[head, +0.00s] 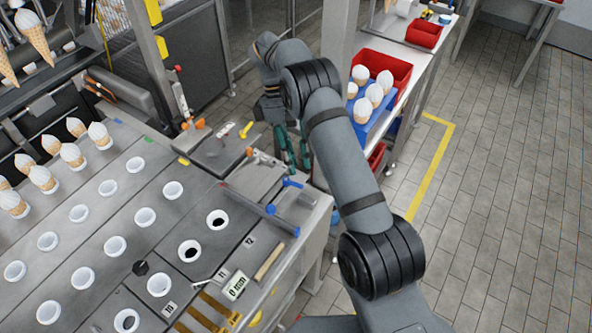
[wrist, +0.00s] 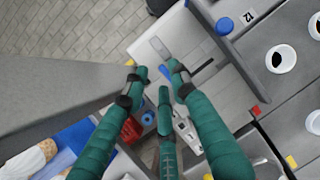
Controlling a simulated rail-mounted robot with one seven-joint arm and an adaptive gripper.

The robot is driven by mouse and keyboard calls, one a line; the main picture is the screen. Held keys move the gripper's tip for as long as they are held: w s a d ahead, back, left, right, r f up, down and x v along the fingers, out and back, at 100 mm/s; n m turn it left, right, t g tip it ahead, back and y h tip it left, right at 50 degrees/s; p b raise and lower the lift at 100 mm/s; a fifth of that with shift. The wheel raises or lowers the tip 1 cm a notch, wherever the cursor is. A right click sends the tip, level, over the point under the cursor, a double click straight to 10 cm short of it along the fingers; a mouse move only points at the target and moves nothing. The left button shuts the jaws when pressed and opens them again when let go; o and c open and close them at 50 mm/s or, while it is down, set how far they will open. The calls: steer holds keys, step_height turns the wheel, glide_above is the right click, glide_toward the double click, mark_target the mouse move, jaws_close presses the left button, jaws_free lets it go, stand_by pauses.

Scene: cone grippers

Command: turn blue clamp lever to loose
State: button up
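In the head view a small blue lever (head: 293,183) sits on the grey plate at the right end of the machine. One blue knob (wrist: 224,26) shows in the wrist view near label 12. I cannot tell for certain which blue part is the clamp lever. My gripper (head: 292,153) has green fingers and hangs behind that machine end, beyond the small blue lever. A grey metal strip (wrist: 160,47) lies just past the fingertips.
Cups and holes fill the machine top (head: 110,215); several cones (head: 70,155) stand at the left. A red bin (head: 385,70) and a blue tray (head: 372,120) with cones stand on the side table. The right floor is clear.

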mark_target(294, 184)
step_height(294, 184, up, 3)
steer(key=shift+f, duration=0.15)
step_height(294, 184, down, 10)
steer(key=shift+r, duration=0.1)
steer(key=shift+w, duration=0.1)
stand_by(0.5)
stand_by(0.4)
